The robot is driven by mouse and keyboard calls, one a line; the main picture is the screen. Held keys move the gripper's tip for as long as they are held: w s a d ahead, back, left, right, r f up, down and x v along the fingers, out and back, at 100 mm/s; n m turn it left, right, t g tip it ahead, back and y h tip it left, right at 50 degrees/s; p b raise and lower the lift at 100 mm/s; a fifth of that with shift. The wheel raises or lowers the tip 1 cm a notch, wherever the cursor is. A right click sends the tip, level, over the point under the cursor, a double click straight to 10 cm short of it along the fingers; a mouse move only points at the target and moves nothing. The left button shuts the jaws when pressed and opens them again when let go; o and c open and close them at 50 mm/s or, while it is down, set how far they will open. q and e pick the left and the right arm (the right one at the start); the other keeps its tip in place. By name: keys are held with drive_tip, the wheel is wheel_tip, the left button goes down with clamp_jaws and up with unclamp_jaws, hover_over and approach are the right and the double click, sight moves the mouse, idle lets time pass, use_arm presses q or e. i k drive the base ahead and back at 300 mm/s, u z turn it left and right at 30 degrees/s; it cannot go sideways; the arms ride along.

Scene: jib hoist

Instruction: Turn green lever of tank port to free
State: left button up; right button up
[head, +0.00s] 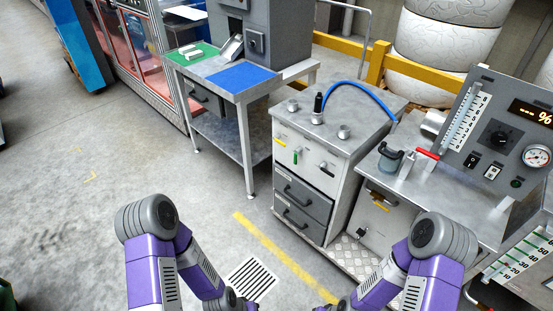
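A small green lever (296,157) stands about upright on the light upper front panel of the grey metal cabinet (308,155). A yellow lever (280,142) lies about level to its left, and a dark fitting (323,167) sits to its right. Metal ports show on the cabinet top, including a left one (293,104) and a right one (344,131); no port labels are readable. My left gripper (236,301) and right gripper (338,304) show only as dark parts at the bottom edge, low in front of and well apart from the cabinet. Their fingers cannot be made out.
A blue hose (362,91) arches over the cabinet top near a black plug (318,103). On the right, a bench (462,190) carries a red-handled valve (427,153) and a gauge panel (483,115). A worktable (216,78) stands left.

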sight(299, 150)
drive_tip(key=u, duration=0.2)
drive_tip(key=i, duration=1.25)
drive_tip(key=z, duration=0.3)
